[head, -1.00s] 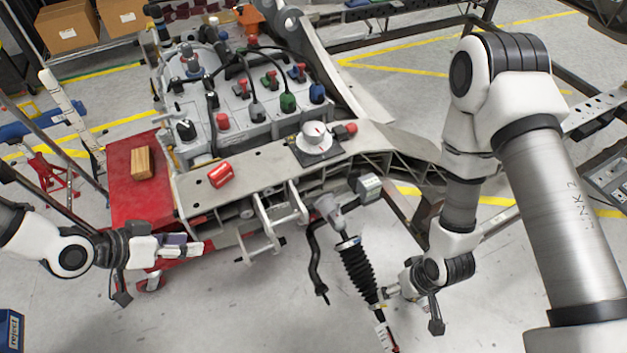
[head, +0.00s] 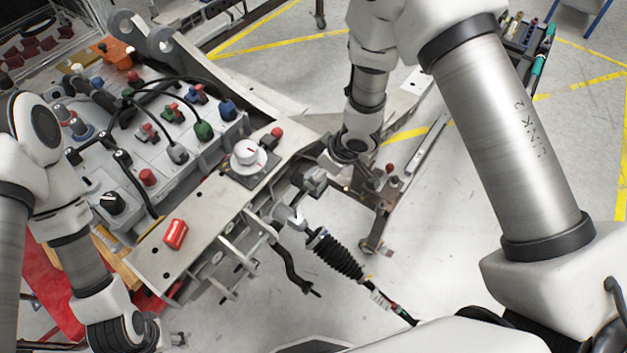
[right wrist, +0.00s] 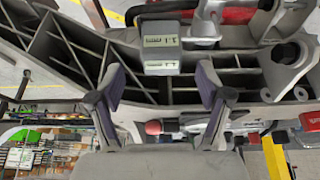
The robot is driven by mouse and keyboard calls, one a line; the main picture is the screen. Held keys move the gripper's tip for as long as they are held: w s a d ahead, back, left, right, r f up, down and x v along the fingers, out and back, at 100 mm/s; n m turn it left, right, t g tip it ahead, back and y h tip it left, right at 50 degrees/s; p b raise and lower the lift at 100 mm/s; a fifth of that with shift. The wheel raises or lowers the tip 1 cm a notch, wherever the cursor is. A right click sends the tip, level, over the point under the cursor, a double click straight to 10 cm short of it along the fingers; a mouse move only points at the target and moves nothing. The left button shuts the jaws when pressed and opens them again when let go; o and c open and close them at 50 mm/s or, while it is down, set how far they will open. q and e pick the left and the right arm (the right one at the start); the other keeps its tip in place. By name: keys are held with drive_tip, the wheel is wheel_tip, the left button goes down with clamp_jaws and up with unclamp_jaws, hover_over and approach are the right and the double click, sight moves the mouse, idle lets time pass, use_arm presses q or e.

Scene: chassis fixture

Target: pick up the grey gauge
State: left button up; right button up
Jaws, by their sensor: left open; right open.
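The grey gauge (head: 314,179) is a small grey box at the front edge of the chassis fixture, right of the white dial. In the right wrist view the gauge (right wrist: 164,52) shows its marked faces at upper centre, ahead of the gap between my fingertips. My right gripper (right wrist: 161,82) is open and empty, its two dark pads spread either side of the gauge's line. In the head view my right arm reaches down just right of the gauge. My left gripper (head: 178,340) is open at the bottom left, far from the gauge and partly hidden by its arm.
A white dial (head: 245,153) and a red block (head: 176,234) sit on the grey fixture beam (head: 205,215). A black ribbed boot (head: 338,257) hangs below the gauge. A ribbed metal casting (right wrist: 75,50) lies behind the gauge.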

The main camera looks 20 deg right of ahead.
drive_tip(key=x, duration=0.4)
drive_tip(key=shift+w+a+f, duration=0.1)
drive_tip(key=shift+w+a, duration=0.2)
drive_tip(key=shift+a, duration=0.05)
drive_tip(key=shift+s+d, duration=0.2)
drive_tip(key=c, duration=0.5)
clamp_jaws()
use_arm(q)
drive_tip(key=shift+w+a+r, duration=0.1)
drive_tip(key=shift+w+a, duration=0.05)
drive_tip(key=shift+a, duration=0.1)
